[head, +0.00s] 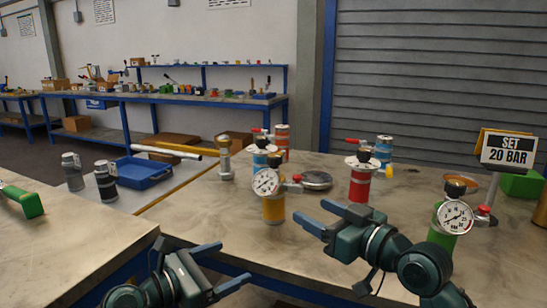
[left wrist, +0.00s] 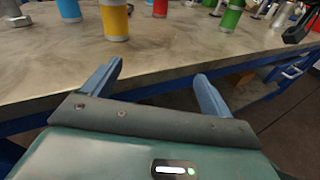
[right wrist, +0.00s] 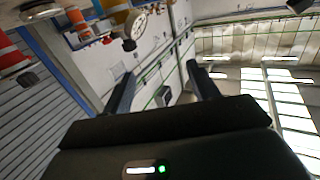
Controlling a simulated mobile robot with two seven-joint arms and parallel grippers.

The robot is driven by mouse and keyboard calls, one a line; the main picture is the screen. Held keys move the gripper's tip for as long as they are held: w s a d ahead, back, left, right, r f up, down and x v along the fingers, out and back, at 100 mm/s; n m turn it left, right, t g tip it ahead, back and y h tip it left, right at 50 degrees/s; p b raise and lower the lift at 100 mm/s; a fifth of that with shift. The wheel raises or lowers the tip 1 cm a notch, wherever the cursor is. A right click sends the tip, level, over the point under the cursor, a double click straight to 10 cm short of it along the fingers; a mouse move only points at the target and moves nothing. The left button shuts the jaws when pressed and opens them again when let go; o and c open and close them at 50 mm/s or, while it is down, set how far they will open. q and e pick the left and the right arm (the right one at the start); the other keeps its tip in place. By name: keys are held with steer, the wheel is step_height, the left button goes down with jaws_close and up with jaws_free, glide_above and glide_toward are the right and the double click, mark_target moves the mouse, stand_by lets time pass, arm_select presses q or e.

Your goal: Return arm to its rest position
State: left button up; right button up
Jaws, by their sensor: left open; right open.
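My left gripper (head: 218,268) is low at the front edge of the table, open and empty. Its spread fingers also show in the left wrist view (left wrist: 158,72), with nothing between them. My right gripper (head: 316,216) is open and empty in front of the flanged vessels. In the right wrist view (right wrist: 162,72) its fingers are apart against wall and ceiling. A yellow vessel with a gauge (head: 273,208) stands left of the right gripper, and a green vessel with a gauge (head: 441,240) stands behind my right arm, partly hidden. A red vessel (head: 360,187) stands farther back.
The vessels stand on a metal-topped table (head: 215,215). A blue vessel (head: 384,148) and a "SET 20 BAR" sign (head: 510,150) are farther back. A blue tray (head: 143,172) lies left. Another table (head: 60,240) at the left has a green-handled tool (head: 25,201).

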steer(key=s+d+f+m+h+p, duration=0.3)
steer(key=s+f+m+h+p, duration=0.15)
steer(key=f+p, duration=0.45)
arm_select(q)
steer(key=s+a+f+m+y+p, duration=0.2)
steer(key=s+m+y+p, duration=0.2)
steer(key=s+m, duration=0.7)
steer(key=s+a+f+m+y+p, duration=0.2)
steer(key=s+m+y+p, duration=0.3)
steer(key=s+m, duration=0.7)
steer(key=m+p, duration=0.1)
steer(key=m, duration=0.3)
steer(key=shift+m+g, duration=0.3)
steer(key=shift+m, duration=0.1)
arm_select(e)
steer(key=s+d+f+g+h, duration=0.1)
steer(key=s+f, duration=0.2)
steer(key=s, duration=0.6)
steer(key=s+d+f+g+h, duration=0.2)
steer(key=s+f, duration=0.2)
steer(key=s, duration=0.5)
steer(key=shift+s, duration=0.25)
